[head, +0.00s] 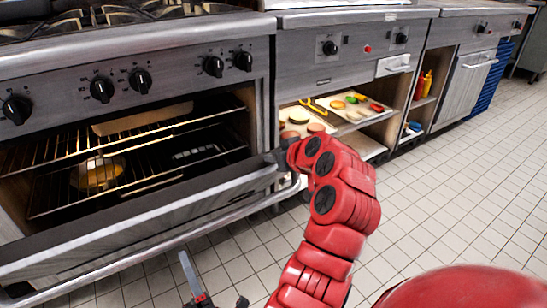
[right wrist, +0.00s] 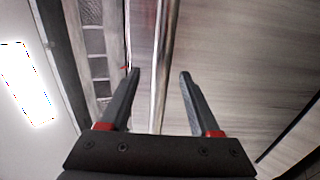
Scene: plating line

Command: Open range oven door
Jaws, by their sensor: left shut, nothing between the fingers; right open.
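The range oven (head: 130,85) is at the left in the head view. Its door (head: 150,215) is tilted down part way, with the cavity showing above it. The door handle (head: 190,237) is a long bar along the door's outer side. My left gripper (head: 276,158) is shut and empty at the door's upper right corner; its tips are partly hidden. My right gripper (head: 212,285) is open low in front of the door. In the right wrist view its fingers (right wrist: 158,85) are spread, with a shiny bar (right wrist: 160,50) showing between or beyond them; contact is unclear.
Wire racks (head: 130,155) and a round pan (head: 97,173) are inside the oven. A counter unit with trays of food (head: 357,105) stands to the right of the oven. The tiled floor (head: 450,170) at the right is clear.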

